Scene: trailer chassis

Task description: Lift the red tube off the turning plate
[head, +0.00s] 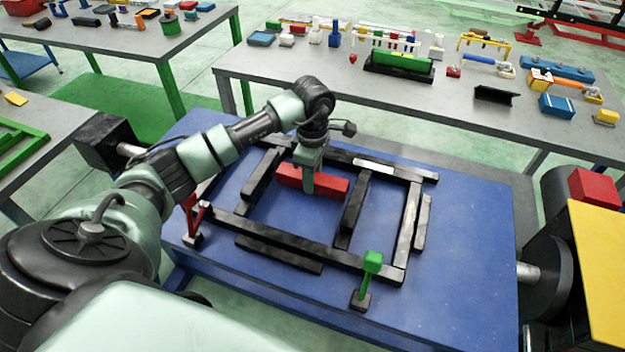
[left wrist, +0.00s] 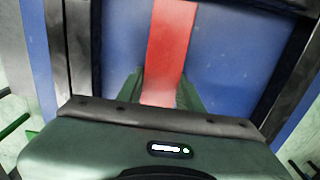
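The red tube (head: 330,188) is a straight red bar among the black bars of the chassis frame, over the blue turning plate (head: 462,258). I cannot tell whether it touches the plate. My left gripper (head: 308,186) points down at the tube, with one finger in front of its near side. In the left wrist view the red tube (left wrist: 170,45) runs up between the two green fingers (left wrist: 160,92), which lie against its two sides with no clear gap. The gripper looks shut on it. The fingertips are partly hidden. My right gripper is not in view.
Black bars (head: 290,237) surround the tube. A green-topped clamp (head: 372,263) stands at the front, and a red clamp (head: 192,222) at the left. A grey table (head: 470,100) with tools and parts stands behind. The plate's right side is clear.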

